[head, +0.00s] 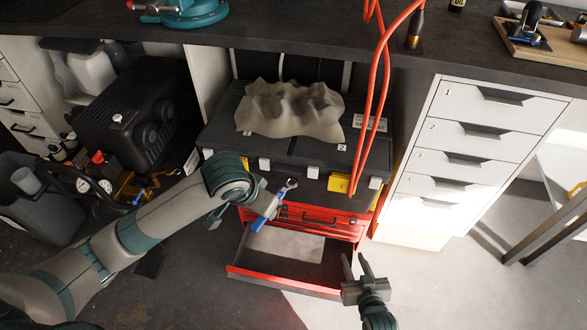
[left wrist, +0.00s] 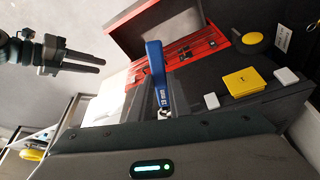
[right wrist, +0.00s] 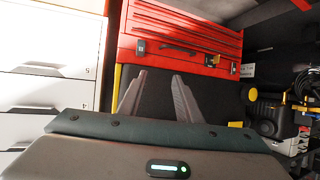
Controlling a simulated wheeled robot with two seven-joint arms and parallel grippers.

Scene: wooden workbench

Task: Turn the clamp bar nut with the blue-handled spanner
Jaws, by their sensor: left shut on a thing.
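The blue-handled spanner (head: 259,222) is held in my left gripper (head: 269,207), above the open red drawer. Its ring end shows bare metal at the upper right. In the left wrist view the blue handle (left wrist: 154,68), marked 13 mm, sticks up from between the fingers. My right gripper (head: 356,264) is open and empty, to the right of the open drawer; it also shows in the left wrist view (left wrist: 100,62). In the right wrist view its fingers stand apart with nothing between them. I cannot make out the clamp bar nut in any view.
The open red drawer (head: 270,284) juts out below a black case (head: 220,133) with a grey cloth (head: 290,110) on it. A red hose (head: 364,130) hangs in front. White drawers (head: 467,150) stand right, a black compressor (head: 135,110) left. A teal vise (head: 190,12) is on the bench.

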